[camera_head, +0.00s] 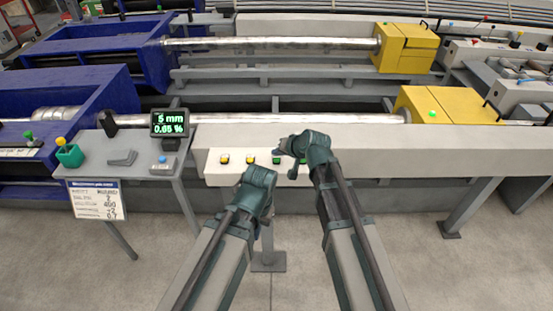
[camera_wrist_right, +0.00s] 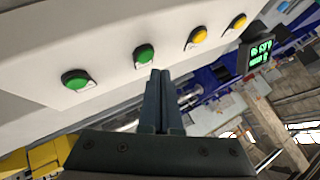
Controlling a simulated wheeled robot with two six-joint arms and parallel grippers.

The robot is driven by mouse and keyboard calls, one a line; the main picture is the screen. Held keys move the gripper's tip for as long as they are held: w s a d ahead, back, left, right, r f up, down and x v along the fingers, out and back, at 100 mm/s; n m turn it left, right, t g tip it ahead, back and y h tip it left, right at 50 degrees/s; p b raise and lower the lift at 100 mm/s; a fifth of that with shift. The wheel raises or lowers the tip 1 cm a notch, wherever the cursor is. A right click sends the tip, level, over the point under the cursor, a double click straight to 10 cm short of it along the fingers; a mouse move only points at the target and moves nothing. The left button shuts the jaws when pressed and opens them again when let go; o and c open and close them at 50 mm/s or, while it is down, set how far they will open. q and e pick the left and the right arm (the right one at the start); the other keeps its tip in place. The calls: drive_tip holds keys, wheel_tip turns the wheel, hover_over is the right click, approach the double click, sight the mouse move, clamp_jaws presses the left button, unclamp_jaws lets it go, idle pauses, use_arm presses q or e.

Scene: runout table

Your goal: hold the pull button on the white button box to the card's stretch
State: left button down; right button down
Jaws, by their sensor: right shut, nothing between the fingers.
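The white button box (camera_head: 215,172) has two yellow buttons, left (camera_head: 224,158) and right (camera_head: 250,159), and two green buttons, left (camera_head: 276,160) and right (camera_head: 292,173); their labels cannot be read. My right gripper (camera_head: 284,146) is shut and empty over the box. In the right wrist view its fingertips (camera_wrist_right: 157,72) are close to the inner green button (camera_wrist_right: 145,54); contact cannot be told. The other green button (camera_wrist_right: 77,79) is to the left. My left arm's end (camera_head: 258,180) is in front of the box; its fingers are hidden. The card (camera_head: 96,200) has small, blurred figures.
A display (camera_head: 170,123) shows green figures, 5 mm and seemingly 0.65 %. Blue and yellow machine heads with silver bars stand behind. The floor in front is clear.

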drive_tip(key=shift+r+p, duration=2.15)
drive_tip(key=shift+r, duration=0.25)
drive_tip(key=shift+f, duration=0.1)
drive_tip(key=s+d+f+n+g+h, duration=0.2)
drive_tip(key=s, duration=0.6)
drive_tip(key=s+d+f+n+g+h, duration=0.1)
drive_tip(key=s+f+g+h, duration=0.1)
drive_tip(key=s, duration=0.7)
drive_tip(key=s+d+f+n+g+h, duration=0.2)
drive_tip(key=s+g, duration=0.1)
drive_tip(key=s, duration=0.5)
drive_tip(key=shift+s+d+f+n+g+h, duration=0.15)
drive_tip(key=shift+s+d+n+g+h, duration=0.15)
drive_tip(key=shift+s+g+h, duration=0.1)
